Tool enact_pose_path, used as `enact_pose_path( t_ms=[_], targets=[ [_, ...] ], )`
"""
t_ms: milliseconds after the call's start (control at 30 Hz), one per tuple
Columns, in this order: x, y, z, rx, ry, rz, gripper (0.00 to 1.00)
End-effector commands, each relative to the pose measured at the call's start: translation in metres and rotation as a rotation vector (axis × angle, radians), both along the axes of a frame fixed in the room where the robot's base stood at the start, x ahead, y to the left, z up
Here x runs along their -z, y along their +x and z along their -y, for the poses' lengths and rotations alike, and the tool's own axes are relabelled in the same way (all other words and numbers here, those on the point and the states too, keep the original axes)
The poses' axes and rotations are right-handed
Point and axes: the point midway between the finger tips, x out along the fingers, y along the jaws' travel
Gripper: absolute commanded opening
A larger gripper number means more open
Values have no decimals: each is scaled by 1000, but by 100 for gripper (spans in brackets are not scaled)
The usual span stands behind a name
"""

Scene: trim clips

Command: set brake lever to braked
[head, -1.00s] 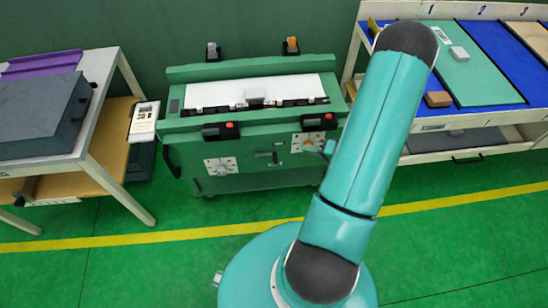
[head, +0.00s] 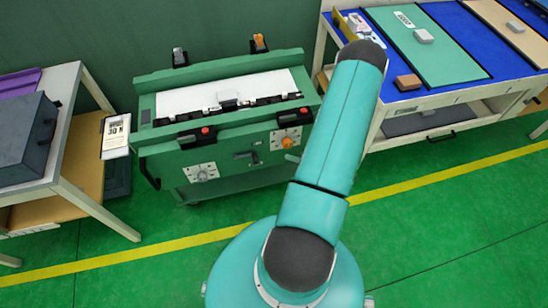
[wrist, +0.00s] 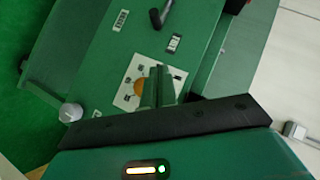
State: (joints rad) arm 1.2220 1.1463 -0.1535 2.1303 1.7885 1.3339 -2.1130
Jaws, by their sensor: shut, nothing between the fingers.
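A dark lever (head: 245,155) sits on the middle of the green cart's front, with small labels near it; I take it for the brake lever. In the wrist view the dark lever (wrist: 160,16) shows at the top centre, its lower end angled left. My gripper (wrist: 157,90) shows there as two green fingers pressed together with nothing between them. They lie below the lever in the picture, apart from it, and overlap a white plate with an orange knob (wrist: 140,86). In the head view my arm hides most of the gripper.
The green cart (head: 222,168) also carries a left dial plate (head: 201,173) and red buttons on top. A table with a grey box (head: 22,138) stands left. A bench with coloured mats (head: 425,42) stands right.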

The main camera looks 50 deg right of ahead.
Motion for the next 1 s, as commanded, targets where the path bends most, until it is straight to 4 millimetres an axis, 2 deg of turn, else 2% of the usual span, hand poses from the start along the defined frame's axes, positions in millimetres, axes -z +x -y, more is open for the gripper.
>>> enact_pose_path(
  t_ms=[167,533,733,1000],
  targets=[
    [10,25,-4,-4,2,0,0],
    [39,95,-11,-7,2,1,0],
    [55,106,-32,-3,4,0,0],
    [59,110,-38,-4,1,0,0]
  ],
)
